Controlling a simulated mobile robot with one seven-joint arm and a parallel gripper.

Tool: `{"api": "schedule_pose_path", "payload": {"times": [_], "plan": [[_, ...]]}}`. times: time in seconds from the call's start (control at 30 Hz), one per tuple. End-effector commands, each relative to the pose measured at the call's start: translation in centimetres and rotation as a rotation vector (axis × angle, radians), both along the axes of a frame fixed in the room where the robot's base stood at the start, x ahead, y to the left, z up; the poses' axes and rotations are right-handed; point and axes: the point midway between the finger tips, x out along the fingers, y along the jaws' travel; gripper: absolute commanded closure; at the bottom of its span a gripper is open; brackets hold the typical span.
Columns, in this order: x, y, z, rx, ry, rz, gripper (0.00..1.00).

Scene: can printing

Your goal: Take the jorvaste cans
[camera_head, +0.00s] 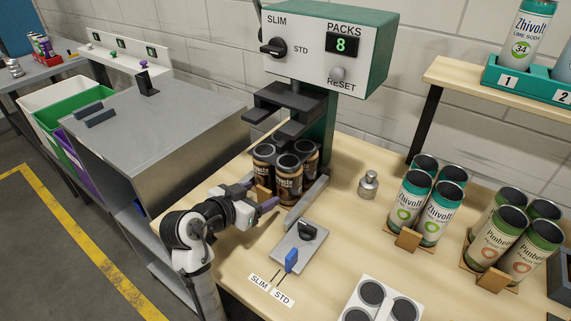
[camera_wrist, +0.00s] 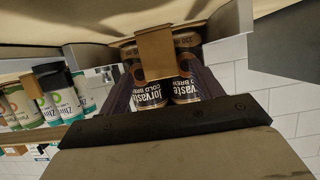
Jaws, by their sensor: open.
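The jorvaste cans (camera_head: 290,187) are dark brown with gold and white lettering. They stand upright and grouped on the table under the press of the machine (camera_head: 329,50); three tops show. A tan cardboard tab (camera_head: 263,194) sticks out at their front. My gripper (camera_head: 258,193) is open, low in front of the cans, with a finger on each side of the tab. In the wrist view, which is upside down, the tab (camera_wrist: 155,52) and two jorvaste cans (camera_wrist: 166,90) show between the fingers. I cannot tell whether the fingers touch the tab.
A small control plate (camera_head: 299,247) with a knob and blue lever lies in front. Zhivolt cans (camera_head: 424,212) and Pimbero-like cans (camera_head: 505,250) stand in packs at right. A metal weight (camera_head: 368,185) is between. A grey cabinet (camera_head: 150,115) stands left. Free tabletop lies around the weight.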

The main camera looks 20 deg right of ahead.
Motion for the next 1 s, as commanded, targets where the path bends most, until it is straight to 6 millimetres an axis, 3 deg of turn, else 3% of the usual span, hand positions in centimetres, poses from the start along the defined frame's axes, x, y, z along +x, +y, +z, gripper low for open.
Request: {"api": "schedule_pose_path", "payload": {"times": [0.13,0.4,0.77,1.0], "plan": [[0.8,-1.16,-0.52,-0.001,0.001,0.0,0.35],[0.94,-1.29,-0.75,0.0,0.0,0.002,0.36],[0.93,-1.28,-0.71,0.0,0.0,0.002,0.83],[0.93,-1.29,-0.64,0.0,-0.001,0.002,0.84]]}}
